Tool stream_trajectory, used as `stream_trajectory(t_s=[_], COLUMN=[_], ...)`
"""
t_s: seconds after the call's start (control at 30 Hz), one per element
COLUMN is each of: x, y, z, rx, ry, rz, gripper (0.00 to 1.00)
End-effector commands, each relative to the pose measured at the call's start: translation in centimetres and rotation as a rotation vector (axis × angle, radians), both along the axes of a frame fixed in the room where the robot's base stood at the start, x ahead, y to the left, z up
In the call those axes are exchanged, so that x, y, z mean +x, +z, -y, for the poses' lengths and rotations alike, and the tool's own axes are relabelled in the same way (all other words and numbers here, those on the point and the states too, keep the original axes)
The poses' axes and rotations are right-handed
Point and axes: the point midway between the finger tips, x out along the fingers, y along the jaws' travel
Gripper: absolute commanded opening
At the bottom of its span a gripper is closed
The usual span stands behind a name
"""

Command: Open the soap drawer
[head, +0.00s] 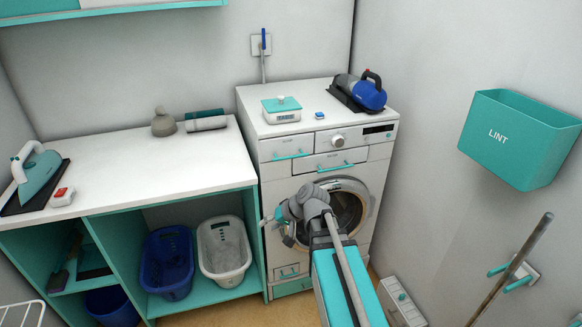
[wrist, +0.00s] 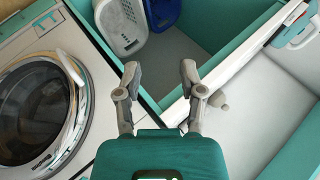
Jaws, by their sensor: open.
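The white washing machine (head: 275,225) stands against the back wall. On its upper front, a drawer front (head: 287,146) with a teal bar handle (head: 290,154) is at the left and looks shut. A second front (head: 335,161) with a teal handle sits to its right, slightly lower. I cannot read their labels, so which is the soap drawer is unclear. My gripper (head: 275,228) is in front of the machine's left edge, below the drawers and apart from their handles. In the wrist view its two fingers (wrist: 160,72) are spread and empty.
The round door (head: 347,207) is shut, partly hidden by my arm. The white counter (head: 130,175) is at left, over shelves with blue (head: 168,262) and white (head: 224,247) baskets. A teal lint bin (head: 510,140) hangs on the right wall.

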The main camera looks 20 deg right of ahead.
Motion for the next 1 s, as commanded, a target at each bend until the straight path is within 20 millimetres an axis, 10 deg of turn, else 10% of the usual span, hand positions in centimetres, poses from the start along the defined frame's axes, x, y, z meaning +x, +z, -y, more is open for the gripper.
stream_trajectory(t_s=[0.5, 1.0], x=[8.7, 11.7], y=[1.8, 4.0], z=[8.1, 19.1], rx=[0.53, 0.886], ry=[-0.326, -0.622], rz=[0.341, 0.559], gripper=[0.51, 0.51])
